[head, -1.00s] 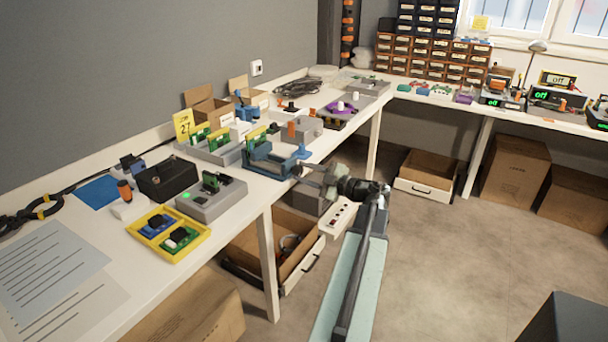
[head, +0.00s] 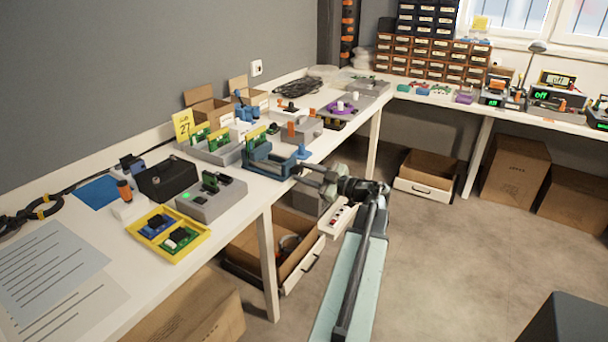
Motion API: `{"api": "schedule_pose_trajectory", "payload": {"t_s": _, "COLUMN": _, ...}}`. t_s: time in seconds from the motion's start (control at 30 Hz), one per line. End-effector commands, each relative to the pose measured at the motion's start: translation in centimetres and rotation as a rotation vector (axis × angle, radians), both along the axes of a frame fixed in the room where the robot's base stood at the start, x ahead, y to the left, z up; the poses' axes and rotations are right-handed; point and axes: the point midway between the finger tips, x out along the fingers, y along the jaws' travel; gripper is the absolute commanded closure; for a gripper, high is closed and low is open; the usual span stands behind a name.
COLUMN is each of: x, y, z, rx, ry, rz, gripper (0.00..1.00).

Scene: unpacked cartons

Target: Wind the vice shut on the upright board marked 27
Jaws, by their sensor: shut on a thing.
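The blue vice (head: 283,168) stands at the front edge of the left bench. A green upright board with a yellow top (head: 256,139) stands between its jaws; whether the jaws touch it is too small to tell. A yellow card marked 27 (head: 183,126) stands behind, to the left. My gripper (head: 299,172) reaches the vice's right end from the aisle side. It is shut on the vice's handle there, which the fingers mostly hide. A blue knob (head: 302,152) shows just above the fingers.
Left of the vice are a grey block with boards (head: 222,153), a grey unit with a green light (head: 210,204) and a yellow tray (head: 190,250). A grey box with an orange part (head: 304,131) stands behind it.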

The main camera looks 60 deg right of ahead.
Motion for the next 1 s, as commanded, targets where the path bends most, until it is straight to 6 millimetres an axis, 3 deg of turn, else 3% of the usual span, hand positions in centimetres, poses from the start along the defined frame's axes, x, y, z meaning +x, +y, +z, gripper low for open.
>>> {"api": "schedule_pose_trajectory", "payload": {"t_s": 0.03, "x": 0.1, "y": 0.0, "z": 0.1, "rx": 0.0, "ry": -0.001, "rz": 0.0, "gripper": 1.0}}
{"api": "schedule_pose_trajectory", "payload": {"t_s": 0.07, "x": 0.1, "y": 0.0, "z": 0.1, "rx": 0.0, "ry": -0.001, "rz": 0.0, "gripper": 0.58}}
{"api": "schedule_pose_trajectory", "payload": {"t_s": 0.1, "x": 0.1, "y": 0.0, "z": 0.0, "rx": 0.0, "ry": -0.001, "rz": 0.0, "gripper": 0.47}}
{"api": "schedule_pose_trajectory", "payload": {"t_s": 0.13, "x": 0.1, "y": 0.0, "z": 0.0, "rx": 0.0, "ry": -0.001, "rz": 0.0, "gripper": 0.45}}
{"api": "schedule_pose_trajectory", "payload": {"t_s": 0.47, "x": -0.3, "y": 0.0, "z": 0.0, "rx": -0.001, "ry": -0.001, "rz": -0.001, "gripper": 0.45}}
{"api": "schedule_pose_trajectory", "payload": {"t_s": 0.8, "x": -6.4, "y": 0.0, "z": 0.0, "rx": -0.001, "ry": -0.001, "rz": -0.003, "gripper": 0.45}}
{"api": "schedule_pose_trajectory", "payload": {"t_s": 1.0, "x": -7.8, "y": 0.1, "z": 0.0, "rx": -0.001, "ry": -0.001, "rz": 0.0, "gripper": 0.45}}
